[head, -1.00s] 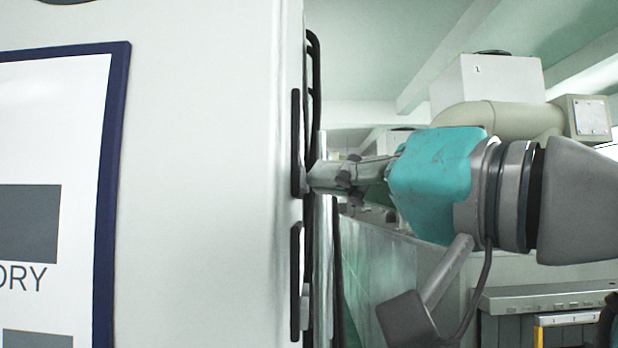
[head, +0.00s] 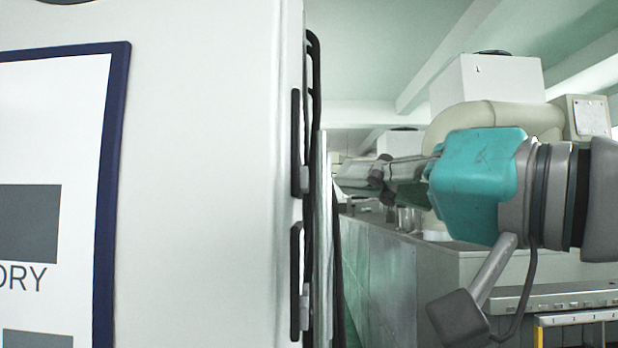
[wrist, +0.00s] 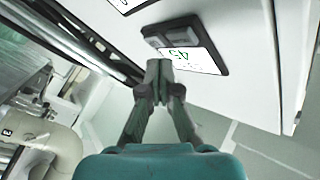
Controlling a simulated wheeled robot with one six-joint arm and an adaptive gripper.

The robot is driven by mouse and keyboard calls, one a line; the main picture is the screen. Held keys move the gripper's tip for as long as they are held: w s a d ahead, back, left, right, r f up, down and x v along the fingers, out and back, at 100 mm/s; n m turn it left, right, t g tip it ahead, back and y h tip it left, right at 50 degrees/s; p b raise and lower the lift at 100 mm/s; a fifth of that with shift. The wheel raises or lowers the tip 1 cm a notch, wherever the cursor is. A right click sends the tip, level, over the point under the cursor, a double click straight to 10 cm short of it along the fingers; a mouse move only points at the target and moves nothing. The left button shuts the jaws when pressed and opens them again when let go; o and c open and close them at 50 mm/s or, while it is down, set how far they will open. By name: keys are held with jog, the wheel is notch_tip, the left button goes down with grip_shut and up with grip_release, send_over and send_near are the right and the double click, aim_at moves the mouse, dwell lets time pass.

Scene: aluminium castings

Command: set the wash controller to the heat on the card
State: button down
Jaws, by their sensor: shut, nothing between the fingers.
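A black-framed display unit (wrist: 222,62) on a white cabinet face shows in the wrist view, with green digits that look like 45. A grey block (wrist: 170,35) sits beside its digits. In the head view two black-edged units, an upper one (head: 296,125) and a lower one (head: 296,265), are seen edge-on on the cabinet side, so their faces are hidden. My gripper (head: 345,177) is shut and empty, apart from the upper unit and to its right. Its closed tips also show in the wrist view (wrist: 158,66), in front of the display. No card with a heat value is readable.
The white cabinet (head: 210,190) fills the left of the head view. A blue-framed board (head: 112,180) on it is cut off, with "ORY" showing. A long grey-green counter (head: 385,260) and a large beige pipe (head: 480,115) stand beyond my arm.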

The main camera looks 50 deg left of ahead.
jog(key=shift+w+d, duration=1.25)
jog(key=shift+w, duration=0.25)
